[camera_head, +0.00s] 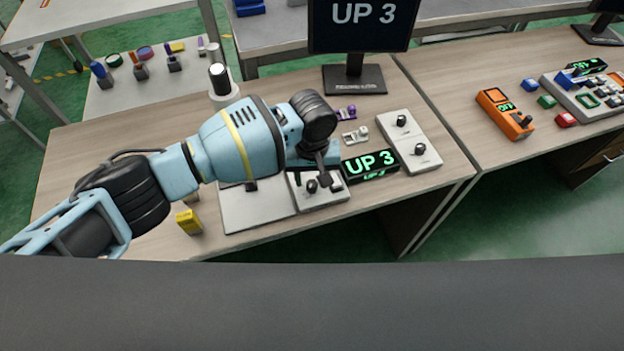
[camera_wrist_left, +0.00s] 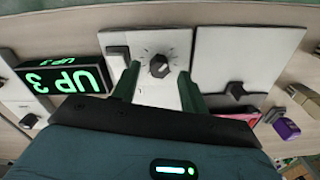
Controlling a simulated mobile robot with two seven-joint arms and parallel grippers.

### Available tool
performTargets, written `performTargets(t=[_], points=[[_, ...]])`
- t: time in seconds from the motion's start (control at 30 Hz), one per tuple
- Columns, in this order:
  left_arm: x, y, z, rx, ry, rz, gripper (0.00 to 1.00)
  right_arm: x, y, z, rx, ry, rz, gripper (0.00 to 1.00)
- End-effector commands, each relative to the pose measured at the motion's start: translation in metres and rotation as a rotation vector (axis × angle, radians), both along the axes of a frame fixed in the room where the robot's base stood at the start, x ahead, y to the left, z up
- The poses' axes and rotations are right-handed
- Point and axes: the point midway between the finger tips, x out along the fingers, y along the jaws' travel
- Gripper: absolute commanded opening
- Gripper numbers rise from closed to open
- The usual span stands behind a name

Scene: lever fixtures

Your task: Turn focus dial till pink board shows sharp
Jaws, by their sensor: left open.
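The focus dial looks to be the black knob (camera_wrist_left: 158,66) with tick marks around it on a light panel (camera_wrist_left: 150,40). In the head view the knob (camera_head: 312,186) shows beside my fingers. My left gripper (camera_head: 323,178) is open above this panel. In the left wrist view its fingers (camera_wrist_left: 159,82) stand either side of the knob, with gaps; I cannot tell if they reach down around it. A pink strip (camera_wrist_left: 243,117), perhaps the pink board, shows at my gripper's edge; the rest is hidden, so its sharpness cannot be told. My right gripper is not in view.
A black display (camera_head: 370,166) reading "UP 3" stands right of the panel. A two-knob panel (camera_head: 409,140) lies farther right. A yellow block (camera_head: 188,222) and a monitor (camera_head: 362,25) are also on the table.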

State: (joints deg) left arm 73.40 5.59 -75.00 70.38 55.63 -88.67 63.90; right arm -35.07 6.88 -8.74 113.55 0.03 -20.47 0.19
Motion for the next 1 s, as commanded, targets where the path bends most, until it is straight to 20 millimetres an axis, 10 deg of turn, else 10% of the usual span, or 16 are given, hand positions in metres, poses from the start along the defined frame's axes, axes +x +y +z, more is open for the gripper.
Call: performTargets(t=[0.53, 0.87, 1.0], points=[[0.0, -0.001, -0.024, -0.002, -0.002, -0.001, 0.44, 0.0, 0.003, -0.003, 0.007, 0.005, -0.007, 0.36], [0.0, 0.0, -0.024, -0.001, -0.001, -0.001, 0.02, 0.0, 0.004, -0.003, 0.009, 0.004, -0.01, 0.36], [0.0, 0.0, -0.024, -0.001, -0.001, -0.004, 0.0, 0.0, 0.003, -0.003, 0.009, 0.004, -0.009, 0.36]])
